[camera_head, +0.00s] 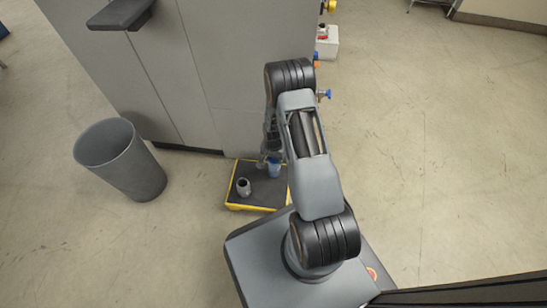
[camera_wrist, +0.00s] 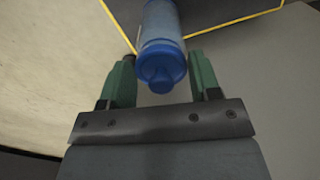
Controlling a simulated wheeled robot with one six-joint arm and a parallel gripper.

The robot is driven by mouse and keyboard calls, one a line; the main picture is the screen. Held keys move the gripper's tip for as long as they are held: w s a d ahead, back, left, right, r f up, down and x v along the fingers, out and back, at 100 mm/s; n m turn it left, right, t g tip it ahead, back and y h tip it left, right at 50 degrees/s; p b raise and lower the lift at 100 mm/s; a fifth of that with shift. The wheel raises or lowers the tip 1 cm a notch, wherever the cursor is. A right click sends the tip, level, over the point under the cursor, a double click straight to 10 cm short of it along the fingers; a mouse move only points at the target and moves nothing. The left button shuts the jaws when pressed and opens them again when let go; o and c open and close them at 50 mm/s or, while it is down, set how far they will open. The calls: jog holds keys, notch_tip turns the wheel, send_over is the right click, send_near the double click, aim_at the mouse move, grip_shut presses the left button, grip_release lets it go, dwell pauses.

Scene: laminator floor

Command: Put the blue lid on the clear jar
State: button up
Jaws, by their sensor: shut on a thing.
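The blue lid (camera_wrist: 162,62), with a round knob, is between the green fingers of my gripper (camera_wrist: 161,72) in the wrist view. My gripper is shut on it. The clear jar (camera_wrist: 161,20), tinted bluish, is right behind the lid and lined up with it. The lid looks to be at the jar's mouth; I cannot tell if it is fully seated. In the head view the jar (camera_head: 274,171) stands on a dark platform with a yellow edge (camera_head: 249,208), just below my gripper (camera_head: 268,158). My arm hides part of the platform's right side.
A grey bin (camera_head: 122,160) stands to the left. A large grey cabinet (camera_head: 175,75) rises behind the platform. The floor on the right is open.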

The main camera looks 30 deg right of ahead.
dwell(0.3)
jog(key=o, duration=1)
jog(key=shift+o, duration=0.3)
jog(key=shift+o, duration=0.8)
jog(key=shift+r+p, duration=2.6)
jog(key=shift+r, duration=0.9)
jog(key=shift+c, duration=0.3)
